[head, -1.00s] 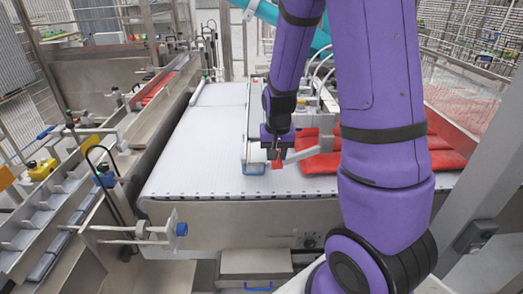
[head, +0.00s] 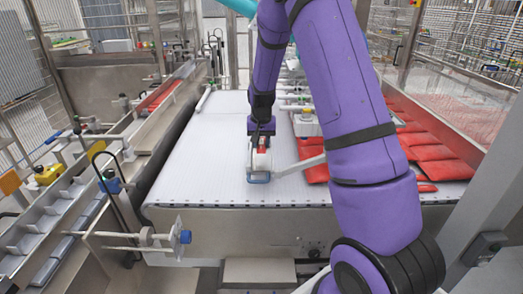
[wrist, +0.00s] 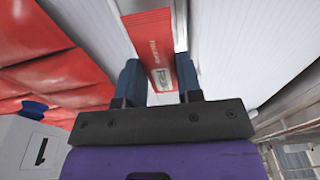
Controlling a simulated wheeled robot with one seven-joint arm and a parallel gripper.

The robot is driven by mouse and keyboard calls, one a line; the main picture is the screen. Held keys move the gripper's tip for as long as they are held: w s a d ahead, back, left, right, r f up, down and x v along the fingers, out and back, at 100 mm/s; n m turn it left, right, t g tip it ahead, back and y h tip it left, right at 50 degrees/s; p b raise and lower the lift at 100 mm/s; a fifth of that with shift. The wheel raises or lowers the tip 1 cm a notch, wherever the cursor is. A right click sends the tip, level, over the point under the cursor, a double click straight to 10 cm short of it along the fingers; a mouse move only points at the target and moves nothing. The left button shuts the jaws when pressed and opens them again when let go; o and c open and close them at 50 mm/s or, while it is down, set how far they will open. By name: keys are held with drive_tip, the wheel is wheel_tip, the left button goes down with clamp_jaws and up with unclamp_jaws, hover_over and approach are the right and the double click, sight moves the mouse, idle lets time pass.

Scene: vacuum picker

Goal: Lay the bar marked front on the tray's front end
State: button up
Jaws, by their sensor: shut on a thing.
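My gripper (head: 262,133) points down over the white belt, right of its middle. It is shut on a flat red bar-like piece (wrist: 160,45), which stands out between the two dark fingers in the wrist view. The piece carries white print and a pale patch; I cannot read the word front on it. Just below my gripper in the head view is a small white body (head: 261,160) with a blue edge at the belt's near part. I cannot tell whether this is the tray, or whether the held piece touches it.
Several red packs (head: 425,153) lie on the right of the belt (head: 215,165), close to my arm. A pale rod (head: 298,166) runs right from the white body. The belt's left part is clear.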

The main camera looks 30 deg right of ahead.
sight(261, 159)
drive_tip(key=shift+f, duration=1.7)
drive_tip(key=shift+s+f, duration=0.1)
drive_tip(key=shift+f, duration=0.5)
drive_tip(key=o, duration=0.9)
drive_tip(key=shift+o, duration=0.4)
drive_tip(key=shift+a, duration=0.1)
